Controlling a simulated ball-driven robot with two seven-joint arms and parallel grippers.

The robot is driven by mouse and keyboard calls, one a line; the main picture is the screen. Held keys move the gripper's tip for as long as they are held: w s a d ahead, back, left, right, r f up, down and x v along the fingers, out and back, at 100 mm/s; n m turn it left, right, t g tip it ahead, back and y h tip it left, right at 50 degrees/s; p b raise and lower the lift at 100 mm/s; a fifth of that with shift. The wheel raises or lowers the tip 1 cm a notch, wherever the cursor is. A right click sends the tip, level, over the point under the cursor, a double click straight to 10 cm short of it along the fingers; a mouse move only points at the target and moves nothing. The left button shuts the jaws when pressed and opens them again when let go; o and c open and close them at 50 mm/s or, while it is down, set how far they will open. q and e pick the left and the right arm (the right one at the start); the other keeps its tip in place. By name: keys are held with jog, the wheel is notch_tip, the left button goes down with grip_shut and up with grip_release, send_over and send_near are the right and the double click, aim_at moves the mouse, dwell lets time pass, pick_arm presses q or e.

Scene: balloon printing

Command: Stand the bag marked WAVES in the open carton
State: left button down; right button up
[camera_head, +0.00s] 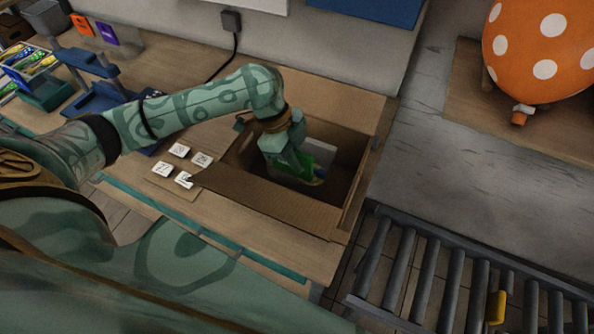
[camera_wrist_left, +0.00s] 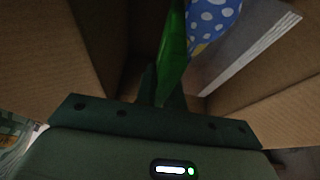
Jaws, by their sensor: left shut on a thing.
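The open carton (camera_head: 265,194) stands on the bench with its flaps folded out. My left gripper (camera_head: 303,174) reaches down inside it and is shut on a green bag (camera_head: 300,160). The green bag shows edge-on between the fingers in the left wrist view (camera_wrist_left: 173,45). A blue, white-dotted surface (camera_wrist_left: 212,18) shows beside it; I cannot tell whether it belongs to the same bag. No WAVES mark is readable. A white piece (camera_head: 323,153) shows behind the gripper in the carton. Whether the bag touches the carton floor is hidden. My right gripper is not in view.
Several white marked tiles (camera_head: 183,180) lie left of the carton. A rack of colourful bags (camera_head: 38,68) and blue stands (camera_head: 88,62) are at the far left. A roller conveyor (camera_head: 430,285) runs at the lower right. An orange dotted balloon (camera_head: 540,45) is at upper right.

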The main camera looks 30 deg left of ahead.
aim_at(300, 177)
pick_arm(q)
notch_tip(300, 177, down, 4)
jog(key=shift+r+b, duration=0.15)
jog(key=shift+b, duration=0.35)
jog(key=c, duration=1.5)
grip_release()
jog(key=p+v, duration=0.3)
jog(key=v, duration=0.9)
jog(key=shift+d+r, duration=0.1)
jog(key=shift+r, duration=0.05)
